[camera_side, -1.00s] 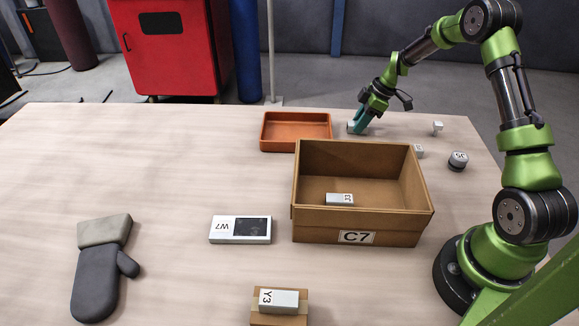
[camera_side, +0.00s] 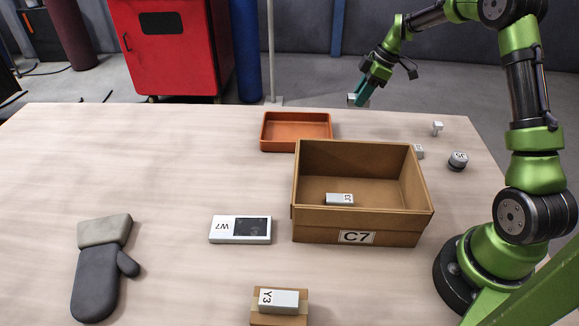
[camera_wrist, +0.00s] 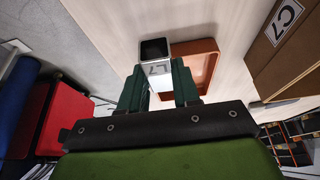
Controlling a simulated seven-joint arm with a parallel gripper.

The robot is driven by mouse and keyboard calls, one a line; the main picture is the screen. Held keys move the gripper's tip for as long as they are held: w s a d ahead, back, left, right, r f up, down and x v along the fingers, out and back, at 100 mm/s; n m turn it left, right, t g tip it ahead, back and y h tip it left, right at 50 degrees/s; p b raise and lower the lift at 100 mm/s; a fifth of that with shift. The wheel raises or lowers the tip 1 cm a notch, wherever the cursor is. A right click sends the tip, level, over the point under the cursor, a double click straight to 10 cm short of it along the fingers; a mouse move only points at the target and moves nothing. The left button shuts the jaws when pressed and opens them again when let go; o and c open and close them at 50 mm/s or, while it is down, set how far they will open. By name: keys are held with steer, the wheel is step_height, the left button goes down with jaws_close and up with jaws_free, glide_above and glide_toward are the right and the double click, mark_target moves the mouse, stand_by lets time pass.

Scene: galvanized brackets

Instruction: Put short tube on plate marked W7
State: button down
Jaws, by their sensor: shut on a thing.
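My gripper (camera_side: 360,98) is shut on the short tube (camera_side: 352,99), a small pale grey metal piece, high above the far edge of the table. In the wrist view the tube (camera_wrist: 157,70) sits between the two teal fingers of my gripper (camera_wrist: 157,88); it shows a dark square open end and a printed label I cannot read surely. The plate marked W7 (camera_side: 225,229) lies flat on the table, left of the C7 box. It is white with a dark square panel on its right part. Nothing lies on it.
The open cardboard box C7 (camera_side: 310,222) holds a small labelled metal piece (camera_side: 339,199). An orange tray (camera_side: 296,147) stands behind it. A Y3 block (camera_side: 278,300) on cardboard, a dark glove (camera_side: 98,280) and small parts at right, including a round one (camera_side: 458,160), lie around.

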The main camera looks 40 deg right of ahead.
steer(key=w+a+r+n+g, duration=0.1)
steer(key=w+a+n, duration=0.25)
steer(key=a, duration=1.25)
steer(key=r+n+g+y, duration=0.15)
steer(key=n+g, duration=0.25)
steer(key=n, duration=0.6)
glide_above(238, 230)
steer(key=d, duration=0.1)
steer(key=shift+h, duration=0.45)
steer(key=f, duration=0.6)
steer(key=shift+w+d, duration=0.2)
steer(key=shift+w, duration=0.05)
steer(key=shift+f, duration=1.95)
steer(key=shift+f, duration=0.1)
steer(key=c, duration=1.2)
jaws_free()
steer(key=shift+f, duration=0.1)
steer(key=shift+c, duration=0.2)
steer(key=o, duration=0.4)
steer(key=shift+o, duration=0.2)
